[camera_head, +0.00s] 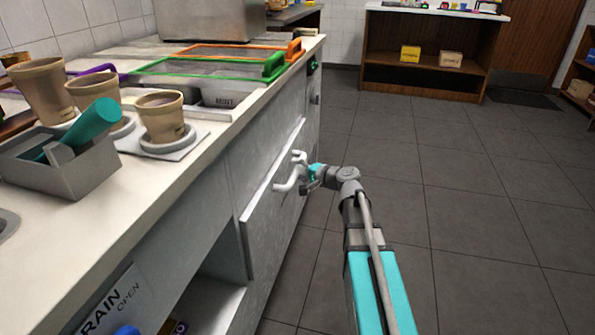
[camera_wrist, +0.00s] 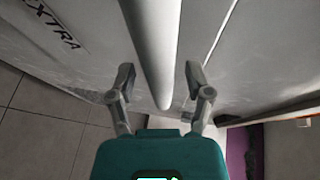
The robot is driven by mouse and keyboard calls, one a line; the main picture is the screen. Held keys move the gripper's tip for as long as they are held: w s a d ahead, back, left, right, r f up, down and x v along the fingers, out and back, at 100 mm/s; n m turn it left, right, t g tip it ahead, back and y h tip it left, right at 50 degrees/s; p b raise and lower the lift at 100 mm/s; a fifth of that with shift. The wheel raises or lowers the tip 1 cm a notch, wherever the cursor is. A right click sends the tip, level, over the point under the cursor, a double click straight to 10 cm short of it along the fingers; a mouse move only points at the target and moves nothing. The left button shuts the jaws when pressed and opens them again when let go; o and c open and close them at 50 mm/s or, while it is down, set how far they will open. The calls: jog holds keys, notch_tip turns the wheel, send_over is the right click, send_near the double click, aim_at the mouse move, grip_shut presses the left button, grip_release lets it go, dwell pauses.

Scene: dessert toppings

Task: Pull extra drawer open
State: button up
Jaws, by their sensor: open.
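The extra drawer has a pale grey front (camera_head: 268,222) in the side of the counter. Its EXTRA label (camera_wrist: 57,30) shows at the upper left of the wrist view. The front's upper edge stands slightly out from the cabinet; I cannot tell how far the drawer is open. Its round, light grey bar handle (camera_wrist: 153,45) runs down the middle of the wrist view. My gripper (camera_wrist: 160,78) is open, with one finger on each side of the handle and gaps showing between. In the head view my gripper (camera_head: 303,172) is at the drawer front, partly hiding the handle.
The counter (camera_head: 150,190) holds several brown cups, a grey bin (camera_head: 70,175) with a teal-handled tool, and green and orange framed lids. An open shelf (camera_head: 205,305) lies below, nearer me. Grey tiled floor (camera_head: 460,220) is clear to the right.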

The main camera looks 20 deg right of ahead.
grip_shut()
dwell(0.4)
jog(key=shift+s, duration=0.1)
